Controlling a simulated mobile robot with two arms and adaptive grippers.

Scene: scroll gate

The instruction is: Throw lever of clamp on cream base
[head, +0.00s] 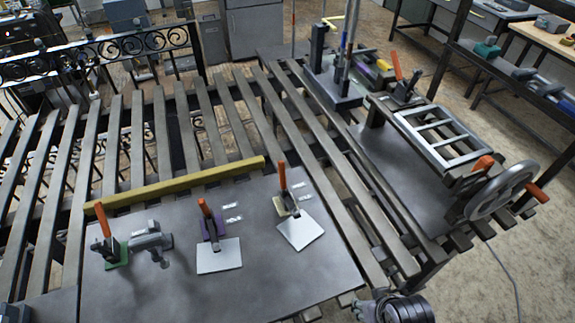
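The clamp on the cream base (279,206) stands at the right part of the dark steel table top. Its orange-handled lever (282,176) points up. A pale plate (301,231) lies at the front of this clamp. My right gripper (368,309) is at the bottom edge, to the right of and nearer than the clamp, apart from it. It is partly cut off and I cannot tell its opening. A dark piece in the bottom left corner may belong to my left gripper; it is too cut off to tell.
A purple-base clamp (212,224) and a green-base clamp (110,246) with orange handles stand to the left, with a grey fixture (150,241) between. A yellow bar (175,184) lies behind. A handwheel (500,190) and another orange-handled clamp (403,88) are at the right.

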